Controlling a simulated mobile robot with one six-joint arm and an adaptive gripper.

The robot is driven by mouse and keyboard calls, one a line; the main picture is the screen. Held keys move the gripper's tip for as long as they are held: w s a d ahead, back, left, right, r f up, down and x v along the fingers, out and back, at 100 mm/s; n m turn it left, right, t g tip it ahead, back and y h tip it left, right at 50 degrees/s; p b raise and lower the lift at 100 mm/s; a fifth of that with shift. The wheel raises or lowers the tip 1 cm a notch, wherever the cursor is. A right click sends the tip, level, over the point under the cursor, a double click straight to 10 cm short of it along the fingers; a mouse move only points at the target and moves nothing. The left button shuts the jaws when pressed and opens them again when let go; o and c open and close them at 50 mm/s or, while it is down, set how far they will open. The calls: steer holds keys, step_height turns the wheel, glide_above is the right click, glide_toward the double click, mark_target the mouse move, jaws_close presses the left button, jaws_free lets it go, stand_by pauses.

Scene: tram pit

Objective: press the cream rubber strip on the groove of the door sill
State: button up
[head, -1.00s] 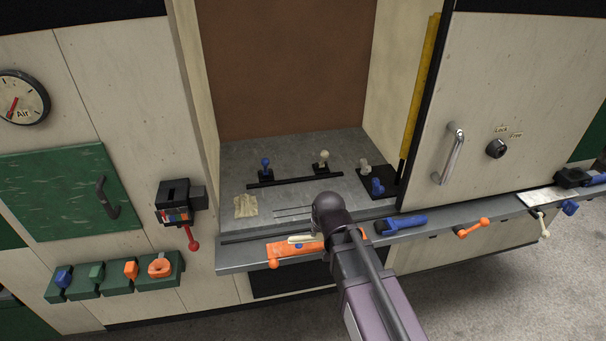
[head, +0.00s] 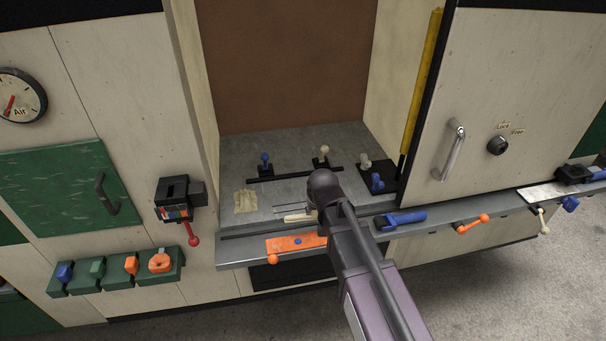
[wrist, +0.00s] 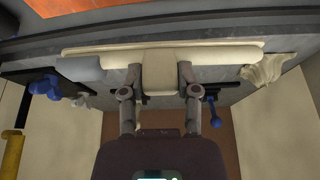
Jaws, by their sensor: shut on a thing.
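The cream rubber strip (wrist: 210,52) lies crosswise in the wrist view, with a block-like part between the fingers of my gripper (wrist: 160,74), which is shut on it. In the head view one end of the strip (head: 298,217) sticks out left of my wrist, over the front of the door sill (head: 232,222). My arm hides the rest of the strip and the fingers there. A dark groove (head: 245,234) runs along the sill's front edge. The strip looks roughly parallel to it, and I cannot tell whether they touch.
A ledge below the sill bears an orange mat (head: 285,243) and a blue tool (head: 402,219). On the sill floor stand a blue knob (head: 265,161), a pale knob (head: 323,151) and a black-based fitting (head: 381,180). A beige cloth (head: 246,201) lies at left.

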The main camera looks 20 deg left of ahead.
steer(key=w+a+r+p, duration=0.3)
steer(key=w+a, duration=0.3)
steer(key=w, duration=0.3)
steer(key=shift+w+a+r+n, duration=0.15)
steer(key=shift+a+r+n, duration=0.15)
steer(key=shift+a, duration=0.05)
steer(key=shift+f, duration=0.2)
step_height(320, 180, down, 8)
steer(key=b, duration=0.8)
steer(key=shift+f+b, duration=0.15)
steer(key=shift+b, duration=0.25)
steer(key=shift+f+b, duration=0.4)
stand_by(1.0)
steer(key=o, duration=1.1)
steer(key=shift+r, duration=0.2)
